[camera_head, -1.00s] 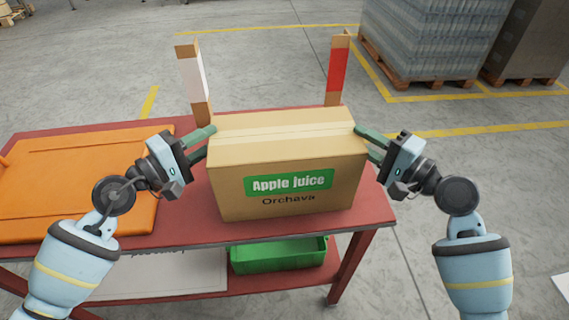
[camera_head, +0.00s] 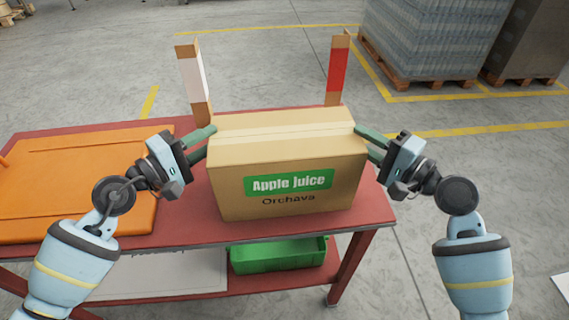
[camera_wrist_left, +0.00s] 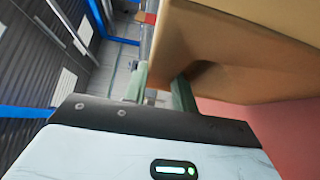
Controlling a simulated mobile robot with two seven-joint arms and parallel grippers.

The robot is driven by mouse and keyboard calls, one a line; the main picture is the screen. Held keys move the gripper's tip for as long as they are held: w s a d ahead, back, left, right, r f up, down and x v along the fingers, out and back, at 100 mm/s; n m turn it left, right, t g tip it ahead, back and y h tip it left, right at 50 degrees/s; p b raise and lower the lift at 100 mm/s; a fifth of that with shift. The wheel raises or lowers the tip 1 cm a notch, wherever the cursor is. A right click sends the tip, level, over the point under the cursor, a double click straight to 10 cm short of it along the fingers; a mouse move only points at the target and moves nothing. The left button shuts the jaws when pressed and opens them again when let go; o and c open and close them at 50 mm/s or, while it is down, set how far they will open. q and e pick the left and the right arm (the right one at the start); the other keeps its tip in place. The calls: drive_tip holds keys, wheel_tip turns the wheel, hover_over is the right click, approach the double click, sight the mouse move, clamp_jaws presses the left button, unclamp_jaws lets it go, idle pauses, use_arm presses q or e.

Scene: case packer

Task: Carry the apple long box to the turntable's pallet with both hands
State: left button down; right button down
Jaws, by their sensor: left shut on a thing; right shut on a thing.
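The apple long box (camera_head: 288,205) is a closed brown carton with a green "Apple Juice" label and "Orchava" below it. It is on or just above the red table (camera_head: 372,205); I cannot tell whether its base touches. My left gripper (camera_head: 206,143) is shut on the box's left end, near the top. My right gripper (camera_head: 368,144) is shut on its right end at about the same height. In the left wrist view the box (camera_wrist_left: 250,50) fills the upper right, with the left gripper's fingers (camera_wrist_left: 160,88) at its end. I see neither the turntable nor its pallet.
An orange panel (camera_head: 60,190) lies on the table's left. Two upright cardboard pieces, one white-faced (camera_head: 192,80) and one red-faced (camera_head: 338,72), stand behind the box. A green bin (camera_head: 278,256) is on the lower shelf. Wrapped pallet loads (camera_head: 425,35) stand at the back right.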

use_arm(q)
drive_tip(key=shift+r, duration=0.1)
